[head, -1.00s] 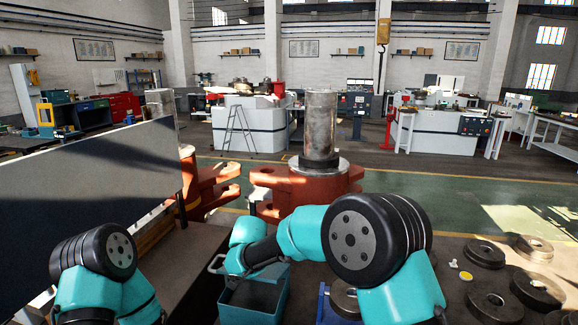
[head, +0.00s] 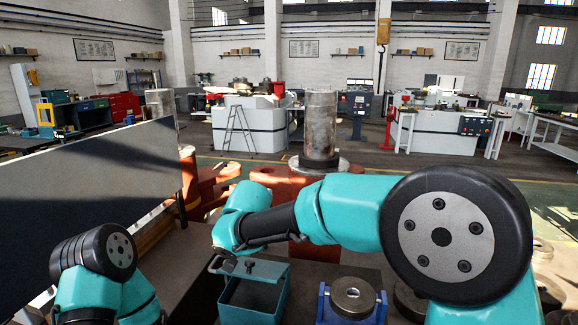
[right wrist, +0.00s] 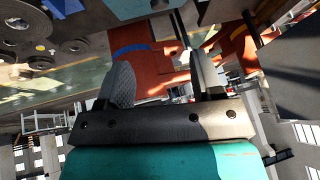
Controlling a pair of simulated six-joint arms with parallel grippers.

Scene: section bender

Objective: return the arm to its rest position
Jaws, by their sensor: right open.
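My right arm (head: 350,205) reaches in from the right across the middle of the head view, in front of the orange-red machine. Its wrist end hangs above the back edge of a teal open box (head: 254,299); I cannot tell whether it touches. In the right wrist view my right gripper (right wrist: 163,82) shows two dark fingers spread apart with nothing between them. My left arm (head: 95,265) is folded at the lower left; its gripper is out of view.
A large dark panel (head: 90,190) rises at left. A metal roller (head: 321,125) stands upright on the orange-red machine (head: 285,180). Several dark discs (right wrist: 30,20) lie in the right wrist view.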

